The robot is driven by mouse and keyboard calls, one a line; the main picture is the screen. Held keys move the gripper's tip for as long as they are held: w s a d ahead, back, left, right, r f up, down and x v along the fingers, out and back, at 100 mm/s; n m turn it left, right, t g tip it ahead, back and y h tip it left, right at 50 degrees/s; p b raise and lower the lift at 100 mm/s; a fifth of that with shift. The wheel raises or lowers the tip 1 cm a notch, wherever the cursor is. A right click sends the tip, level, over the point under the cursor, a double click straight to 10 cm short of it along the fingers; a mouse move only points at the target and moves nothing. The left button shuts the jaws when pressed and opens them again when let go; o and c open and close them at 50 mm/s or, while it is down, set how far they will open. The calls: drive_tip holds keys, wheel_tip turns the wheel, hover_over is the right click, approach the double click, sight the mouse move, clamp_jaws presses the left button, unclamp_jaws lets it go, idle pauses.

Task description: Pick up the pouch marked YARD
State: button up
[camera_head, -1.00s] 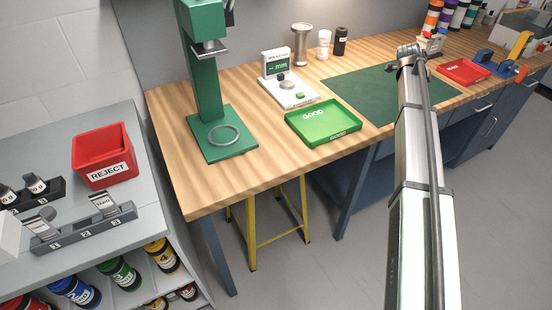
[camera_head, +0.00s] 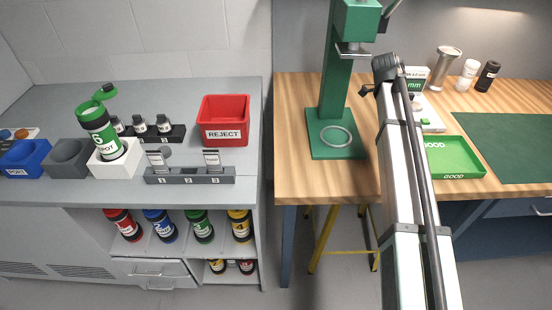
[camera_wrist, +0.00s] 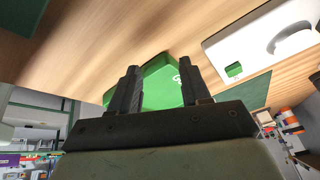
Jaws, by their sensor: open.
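Two small pale pouches stand upright in the grey rack (camera_head: 190,177) on the left bench. The left pouch (camera_head: 158,161) is near slot 1 and the right pouch (camera_head: 211,161) is near slot 3. Their print is too small to read now, so I cannot tell which one says YARD. My gripper (camera_wrist: 161,80) is open in the wrist view, with nothing seen between its two dark fingers. It points toward the green GOOD tray (camera_wrist: 160,82) on the wooden bench. In the head view my gripper cannot be made out, and it is far from the rack.
Behind the rack are a dark holder (camera_head: 155,134) with several vials and a red REJECT bin (camera_head: 224,120). A green-labelled tube (camera_head: 100,130) stands in a white block (camera_head: 115,163) to the left. A green press (camera_head: 335,90) rises on the wooden bench, across a gap.

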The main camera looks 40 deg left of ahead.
drive_tip(key=shift+n, duration=0.8)
drive_tip(key=s+a, duration=1)
drive_tip(key=shift+s+a+f, duration=0.1)
drive_tip(key=shift+s+a, duration=0.05)
drive_tip(key=shift+s, duration=0.15)
drive_tip(key=shift+n+y, duration=0.3)
drive_tip(key=s+a, duration=0.2)
drive_tip(key=s, duration=0.1)
drive_tip(key=s+a+r, duration=0.1)
drive_tip(key=s+a, duration=0.1)
drive_tip(key=a, duration=0.1)
drive_tip(key=s+a+r, duration=0.1)
drive_tip(key=s+a, duration=0.2)
drive_tip(key=shift+s+r, duration=0.1)
drive_tip(key=shift+s, duration=0.25)
drive_tip(key=s+a+r+n+y, duration=0.1)
drive_tip(key=s+a+r, duration=0.25)
drive_tip(key=s, duration=0.25)
drive_tip(key=s+a+r+n+y, duration=0.1)
drive_tip(key=s+a+r, duration=0.25)
drive_tip(key=s, duration=0.35)
wheel_tip(320, 180, up, 6)
drive_tip(key=n+g+y, duration=0.1)
drive_tip(key=n+g, duration=0.1)
drive_tip(key=g, duration=0.1)
hover_over(211, 152)
wheel_tip(211, 152, down, 13)
drive_tip(key=shift+f, duration=0.1)
clamp_jaws()
